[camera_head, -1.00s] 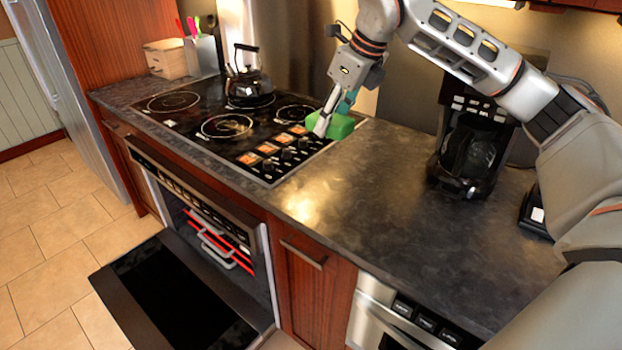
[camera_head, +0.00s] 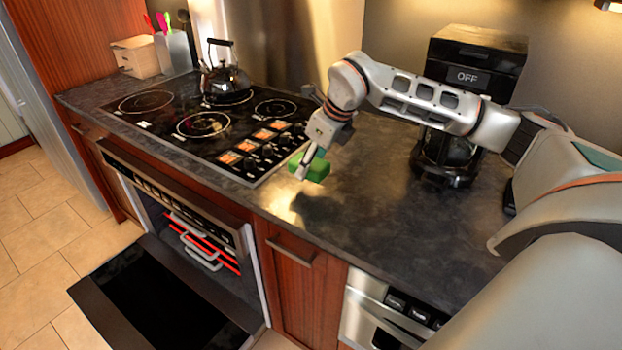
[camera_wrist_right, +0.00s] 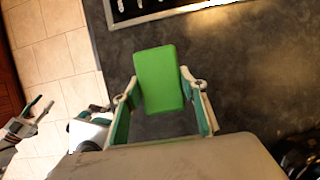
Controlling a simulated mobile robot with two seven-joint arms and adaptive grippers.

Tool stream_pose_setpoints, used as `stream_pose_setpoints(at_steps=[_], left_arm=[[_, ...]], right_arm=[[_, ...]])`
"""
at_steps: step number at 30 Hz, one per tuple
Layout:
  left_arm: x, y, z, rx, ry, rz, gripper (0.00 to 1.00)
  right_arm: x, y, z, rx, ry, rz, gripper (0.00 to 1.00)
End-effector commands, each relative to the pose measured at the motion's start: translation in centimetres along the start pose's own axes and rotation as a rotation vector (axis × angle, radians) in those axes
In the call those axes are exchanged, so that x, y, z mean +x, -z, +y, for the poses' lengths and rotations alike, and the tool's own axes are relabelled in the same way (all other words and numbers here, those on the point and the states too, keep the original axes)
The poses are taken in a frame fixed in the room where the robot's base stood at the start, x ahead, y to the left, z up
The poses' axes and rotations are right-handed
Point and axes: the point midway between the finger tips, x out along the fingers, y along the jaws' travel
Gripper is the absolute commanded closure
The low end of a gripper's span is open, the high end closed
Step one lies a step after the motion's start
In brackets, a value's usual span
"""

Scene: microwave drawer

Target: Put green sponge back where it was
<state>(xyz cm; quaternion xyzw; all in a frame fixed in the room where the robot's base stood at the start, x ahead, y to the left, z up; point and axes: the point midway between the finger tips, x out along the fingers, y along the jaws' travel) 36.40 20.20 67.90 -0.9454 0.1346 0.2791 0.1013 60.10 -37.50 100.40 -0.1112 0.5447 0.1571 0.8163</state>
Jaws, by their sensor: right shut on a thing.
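The green sponge (camera_head: 316,170) is a small bright green block, held above the counter just right of the cooktop. My right gripper (camera_head: 303,165) is shut on it. In the right wrist view the sponge (camera_wrist_right: 159,78) sticks out between the two fingers of the right gripper (camera_wrist_right: 163,108), with dark counter below it. Part of its near end is between the finger pads. My left gripper (camera_wrist_right: 38,108) shows small at the left edge of the wrist view, over the floor side, too small to read its jaws. It is outside the head view.
A black cooktop (camera_head: 200,122) with a kettle (camera_head: 226,82) lies to the left. A coffee maker (camera_head: 450,150) stands at the back right. The dark counter (camera_head: 370,215) between them is clear. The oven door (camera_head: 160,295) hangs open below.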

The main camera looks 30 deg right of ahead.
Motion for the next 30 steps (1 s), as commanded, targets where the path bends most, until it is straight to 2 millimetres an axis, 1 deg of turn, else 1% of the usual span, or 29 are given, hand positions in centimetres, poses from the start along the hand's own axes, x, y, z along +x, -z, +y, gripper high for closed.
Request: stream_pose_setpoints(at_steps=[7, 12, 14, 26, 27, 28, 30], left_arm=[[0.0, 0.3, -0.1, 0.000, 0.001, 0.005, 0.60], [0.0, 0.3, -0.1, -0.001, 0.001, 0.005, 0.60], [0.0, 0.3, -0.1, -0.001, 0.001, 0.004, 0.60], [0.1, -0.4, 0.0, -0.001, 0.000, -0.003, 0.60], [0.1, -0.3, 0.0, -0.001, 0.000, -0.004, 0.60], [0.1, -0.3, 0.0, -0.001, 0.000, -0.004, 0.60], [0.1, -0.3, 0.0, -0.001, 0.000, -0.004, 0.60]], right_arm=[[1.5, 0.7, 0.1, -0.001, -0.001, 0.001, 0.78], [3.9, 1.6, 0.1, 0.000, -0.001, 0.002, 0.78], [4.4, 1.8, 0.1, -0.001, -0.001, 0.000, 0.78], [4.9, 2.0, 0.1, -0.001, 0.000, -0.001, 0.78], [4.8, 1.9, 0.1, -0.001, 0.000, -0.001, 0.50], [4.8, 1.9, 0.1, -0.001, 0.000, -0.001, 0.43], [4.8, 1.9, 0.1, -0.001, 0.000, -0.001, 0.41]])
